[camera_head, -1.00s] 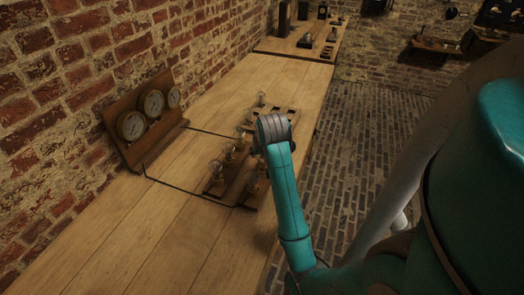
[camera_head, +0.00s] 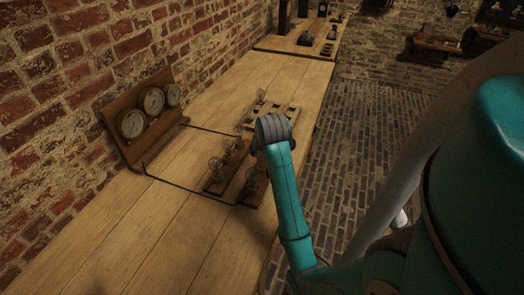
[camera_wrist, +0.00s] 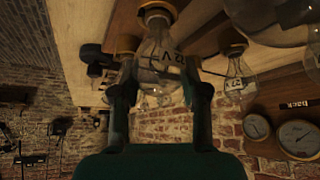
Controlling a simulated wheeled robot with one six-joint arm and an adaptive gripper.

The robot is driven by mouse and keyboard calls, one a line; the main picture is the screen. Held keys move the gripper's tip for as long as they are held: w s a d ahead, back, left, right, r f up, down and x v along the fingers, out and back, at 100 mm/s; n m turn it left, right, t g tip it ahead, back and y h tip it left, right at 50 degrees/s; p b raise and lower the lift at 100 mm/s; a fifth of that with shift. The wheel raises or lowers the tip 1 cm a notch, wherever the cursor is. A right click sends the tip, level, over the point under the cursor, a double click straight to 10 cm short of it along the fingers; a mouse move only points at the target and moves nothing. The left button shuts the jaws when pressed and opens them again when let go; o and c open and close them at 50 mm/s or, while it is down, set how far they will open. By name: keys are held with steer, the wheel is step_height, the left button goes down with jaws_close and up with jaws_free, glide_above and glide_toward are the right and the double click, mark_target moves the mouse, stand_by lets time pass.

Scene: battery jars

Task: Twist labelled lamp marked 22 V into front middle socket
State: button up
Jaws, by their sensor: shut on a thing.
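My gripper (camera_wrist: 160,95) is shut on a clear glass lamp (camera_wrist: 162,52), with a finger on each side of the bulb. The lamp has a brass base and a label, partly readable as "2 V". In the upside-down wrist view its base points up towards the wooden board; I cannot tell whether it sits in a socket. In the head view my arm hides the gripper and the held lamp. The lamp board (camera_head: 240,190) lies on the bench with several lamps, including one at the front right (camera_head: 252,180) and one at the left (camera_head: 216,166).
Another labelled lamp (camera_wrist: 236,72) hangs close to the right of my gripper in the wrist view. A wooden tray with holes (camera_head: 288,112) lies behind the lamp board. A three-gauge panel (camera_head: 150,112) stands by the brick wall. The front of the bench (camera_head: 160,225) is clear.

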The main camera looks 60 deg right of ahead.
steer(key=shift+m+g+h, duration=0.4)
steer(key=shift+m+g, duration=0.2)
steer(key=shift+m, duration=0.5)
steer(key=m+g, duration=0.1)
steer(key=m, duration=0.1)
steer(key=m+g, duration=0.1)
steer(key=m, duration=0.1)
steer(key=shift+s+d+h, duration=0.1)
steer(key=shift+s+h, duration=0.2)
steer(key=shift+s, duration=0.1)
steer(key=o, duration=1.2)
steer(key=shift+c, duration=0.2)
